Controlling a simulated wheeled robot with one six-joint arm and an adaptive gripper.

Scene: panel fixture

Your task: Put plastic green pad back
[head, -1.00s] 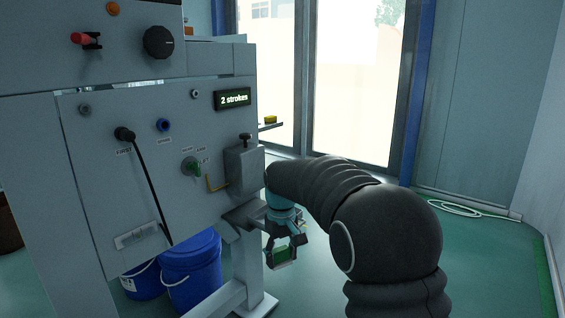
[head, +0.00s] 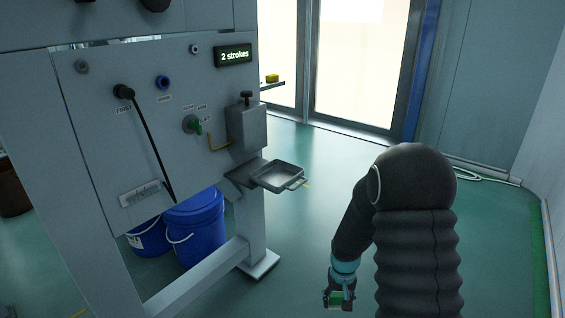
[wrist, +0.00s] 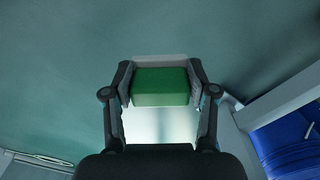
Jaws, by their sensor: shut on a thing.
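The green pad (wrist: 160,87) is a small block with a pale grey layer along its far side. My gripper (wrist: 160,90) is shut on it, one finger on each side, in the wrist view. In the head view my gripper (head: 340,300) hangs at the lower middle with the green pad (head: 337,297) in it, above the floor. It is apart from the panel fixture (head: 150,130), to its right. A shallow grey tray (head: 280,176) sticks out from the fixture's right side and looks empty.
A yellow block (head: 272,78) sits on a small shelf behind the fixture. Blue buckets (head: 195,228) stand under the panel, left of the fixture's leg and foot. A pale hose (head: 485,174) lies by the far wall. The floor (head: 310,225) between tray and gripper is clear.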

